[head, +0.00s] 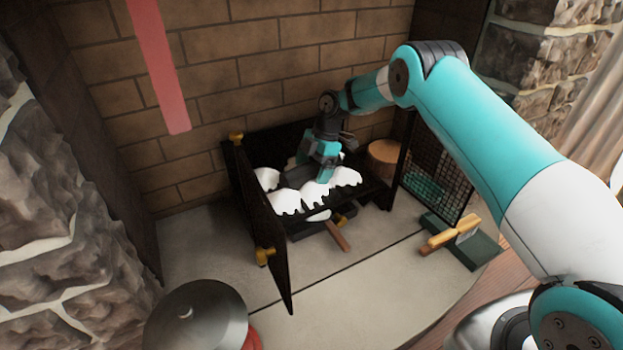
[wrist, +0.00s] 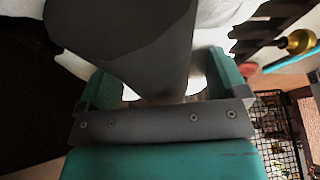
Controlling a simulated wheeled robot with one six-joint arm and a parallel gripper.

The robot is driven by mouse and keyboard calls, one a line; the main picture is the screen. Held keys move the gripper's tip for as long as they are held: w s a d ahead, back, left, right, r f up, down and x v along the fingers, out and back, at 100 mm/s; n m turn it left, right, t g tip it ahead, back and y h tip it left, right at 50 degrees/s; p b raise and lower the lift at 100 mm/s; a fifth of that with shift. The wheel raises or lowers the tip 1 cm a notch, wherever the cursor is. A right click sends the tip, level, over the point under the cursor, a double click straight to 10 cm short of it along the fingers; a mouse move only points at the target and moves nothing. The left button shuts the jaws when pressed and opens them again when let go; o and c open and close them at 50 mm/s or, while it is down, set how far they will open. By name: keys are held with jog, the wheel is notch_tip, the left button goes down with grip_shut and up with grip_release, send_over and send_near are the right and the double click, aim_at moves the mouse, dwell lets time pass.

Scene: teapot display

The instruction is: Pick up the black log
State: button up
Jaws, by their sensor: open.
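The black log (head: 298,177) lies among white, jagged-edged pieces (head: 285,201) in a dark grate in the fireplace. In the wrist view the log (wrist: 130,38) is a large dark grey shape whose near end reaches between my fingers. My gripper (head: 322,172) is down at the log's right end. It is open, with one teal finger on each side of the log in the wrist view (wrist: 165,85). Gaps show beside the log's near end. The log's far end is cut off by the wrist view's edge.
A round wooden log end (head: 384,155) stands at the grate's right. Dark side panels with brass knobs (head: 265,256) and a mesh screen (head: 440,165) flank the grate. A yellow-handled brush (head: 450,238) and a metal lid (head: 195,318) lie in front. The hearth floor between is mostly clear.

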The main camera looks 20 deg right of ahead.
jog(key=c, duration=1.1)
